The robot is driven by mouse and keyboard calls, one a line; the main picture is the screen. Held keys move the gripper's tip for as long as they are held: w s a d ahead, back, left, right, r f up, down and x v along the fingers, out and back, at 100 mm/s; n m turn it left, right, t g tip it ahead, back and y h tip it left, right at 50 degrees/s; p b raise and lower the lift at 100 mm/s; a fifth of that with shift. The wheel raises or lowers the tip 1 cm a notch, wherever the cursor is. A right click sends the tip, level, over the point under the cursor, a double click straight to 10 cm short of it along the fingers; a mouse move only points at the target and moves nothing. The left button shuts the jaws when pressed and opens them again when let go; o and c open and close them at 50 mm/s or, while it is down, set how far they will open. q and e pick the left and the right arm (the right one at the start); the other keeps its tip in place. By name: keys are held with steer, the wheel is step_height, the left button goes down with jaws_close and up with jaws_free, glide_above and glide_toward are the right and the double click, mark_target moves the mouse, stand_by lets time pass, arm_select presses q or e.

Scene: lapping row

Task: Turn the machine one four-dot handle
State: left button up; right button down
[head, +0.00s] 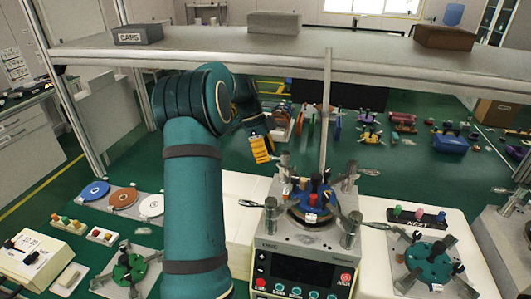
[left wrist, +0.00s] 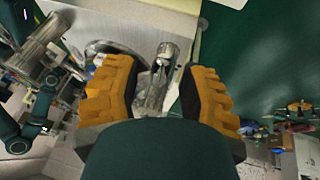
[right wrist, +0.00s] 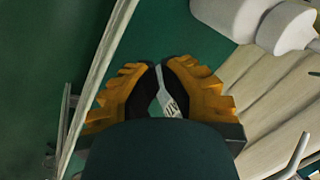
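Machine one (head: 305,248), a grey box labelled ONE, stands at the lower middle of the head view. A blue disc with a red knob (head: 312,197) is on its top, among several metal clamp posts with lever handles. One handle (head: 250,203) points left and another (head: 378,227) points right. The dots are too small to tell which is the four-dot handle. My left gripper (head: 262,148) is open above the machine's back left. In the left wrist view a metal post (left wrist: 158,78) shows between its fingers, apart from them. My right gripper (right wrist: 158,66) has its fingertips close together; a pale lettered strip (right wrist: 167,96) shows between them, perhaps held.
A grey shelf (head: 210,40) spans above the machine, with a thin upright post (head: 326,110) behind it. Coloured discs (head: 123,197) lie on the left. A green round fixture (head: 428,262) and a dark block with coloured pegs (head: 418,215) are on the right.

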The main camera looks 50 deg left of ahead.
arm_select(q)
steer(key=shift+r, duration=0.2)
steer(key=v, duration=1.1)
steer(key=shift+a+r, duration=0.25)
steer(key=shift+r, duration=0.1)
steer(key=shift+s, duration=0.1)
